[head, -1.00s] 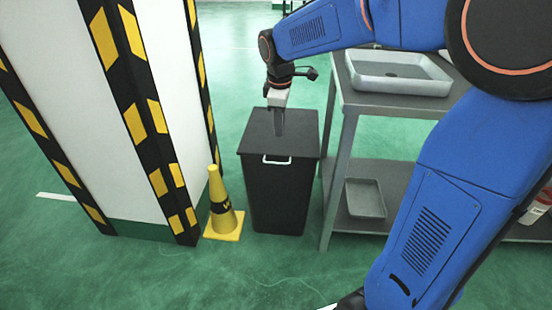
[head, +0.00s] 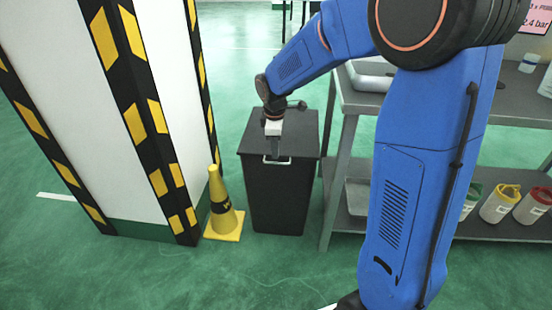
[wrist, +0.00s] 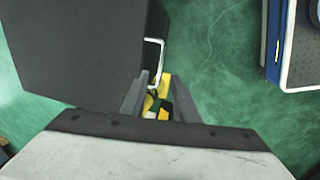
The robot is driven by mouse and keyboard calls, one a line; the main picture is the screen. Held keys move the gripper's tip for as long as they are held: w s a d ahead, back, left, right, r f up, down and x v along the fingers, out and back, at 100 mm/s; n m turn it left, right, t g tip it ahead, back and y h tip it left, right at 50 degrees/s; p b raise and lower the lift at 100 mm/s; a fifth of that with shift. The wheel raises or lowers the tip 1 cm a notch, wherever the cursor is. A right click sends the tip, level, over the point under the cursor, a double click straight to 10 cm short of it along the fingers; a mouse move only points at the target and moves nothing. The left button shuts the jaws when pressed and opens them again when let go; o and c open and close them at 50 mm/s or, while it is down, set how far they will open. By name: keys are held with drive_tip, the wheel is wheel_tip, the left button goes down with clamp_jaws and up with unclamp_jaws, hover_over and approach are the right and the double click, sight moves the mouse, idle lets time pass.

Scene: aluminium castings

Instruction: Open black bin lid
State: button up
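The black bin (head: 283,195) stands upright on the floor with its flat lid (head: 300,135) closed. A white bar handle (head: 277,161) is at the lid's front edge; it also shows in the wrist view (wrist: 160,52). My gripper (head: 274,153) points down at the lid's front edge, just by the handle. In the wrist view my gripper's (wrist: 159,82) two dark fingers are apart, with the handle's near end lined up with the gap between them. I cannot tell whether the fingers touch the handle. The bin's dark body fills the upper left there.
A yellow cone (head: 222,207) stands close left of the bin, beside a striped pillar (head: 150,120). A grey shelf unit (head: 345,150) with trays and several containers stands close on the right. Green floor in front of the bin is clear.

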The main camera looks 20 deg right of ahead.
drive_tip(key=shift+w+d+f, duration=0.1)
drive_tip(key=shift+w+f, duration=0.05)
drive_tip(key=shift+f, duration=0.85)
drive_tip(key=shift+w+d+f, duration=0.1)
drive_tip(key=shift+w+f, duration=0.1)
drive_tip(key=shift+f, duration=0.85)
drive_tip(key=shift+w+f, duration=0.15)
drive_tip(key=shift+f, duration=0.85)
clamp_jaws()
